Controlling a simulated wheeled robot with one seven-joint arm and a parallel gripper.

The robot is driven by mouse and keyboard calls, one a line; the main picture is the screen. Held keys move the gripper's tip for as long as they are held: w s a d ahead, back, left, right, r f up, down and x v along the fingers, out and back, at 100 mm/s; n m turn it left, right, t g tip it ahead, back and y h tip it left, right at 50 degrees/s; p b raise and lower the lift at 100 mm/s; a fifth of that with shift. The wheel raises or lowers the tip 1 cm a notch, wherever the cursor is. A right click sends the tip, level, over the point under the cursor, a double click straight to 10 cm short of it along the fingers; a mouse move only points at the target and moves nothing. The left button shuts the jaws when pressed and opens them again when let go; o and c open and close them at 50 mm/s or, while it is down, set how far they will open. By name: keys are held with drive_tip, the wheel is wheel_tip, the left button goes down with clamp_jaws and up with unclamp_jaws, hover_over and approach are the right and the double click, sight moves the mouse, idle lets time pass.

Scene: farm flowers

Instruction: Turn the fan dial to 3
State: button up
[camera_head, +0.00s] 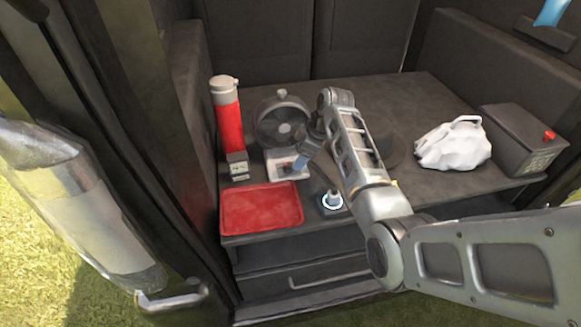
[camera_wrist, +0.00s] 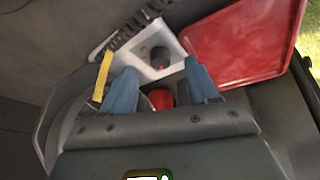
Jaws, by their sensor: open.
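The fan (camera_head: 282,122) stands at the back left of the dark table, its round dark guard facing forward. Its pale base (camera_head: 290,174) sticks out in front. My gripper (camera_head: 299,163) reaches down over this base from the right. In the wrist view a dark round dial (camera_wrist: 160,57) sits on the white base (camera_wrist: 136,62), beyond the fingertips. My gripper (camera_wrist: 163,77) shows two blue fingers spread apart, with nothing held between them. Contact with the dial cannot be told. The dial's setting is not readable.
A red tray (camera_head: 261,208) lies in front, and a red cylinder (camera_head: 228,120) and a small box (camera_head: 238,167) stand left. A small dispenser (camera_head: 332,200) is near the front edge. A white bag (camera_head: 453,145) and a dark box (camera_head: 522,138) are at right.

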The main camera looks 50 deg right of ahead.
sight(289, 165)
drive_tip(key=shift+n+y, duration=0.4)
drive_tip(key=shift+y, duration=0.2)
drive_tip(key=shift+w+a+f, duration=0.2)
drive_tip(key=shift+w+f, duration=0.4)
drive_tip(key=shift+f, duration=0.2)
drive_tip(key=shift+w+a+f, duration=0.2)
drive_tip(key=shift+w+f, duration=0.4)
drive_tip(key=shift+f, duration=0.2)
drive_tip(key=shift+w+a+f, duration=0.2)
drive_tip(key=shift+w+f, duration=0.4)
drive_tip(key=shift+f, duration=0.2)
drive_tip(key=shift+g, duration=0.3)
drive_tip(key=shift+c, duration=0.4)
drive_tip(key=c, duration=0.9)
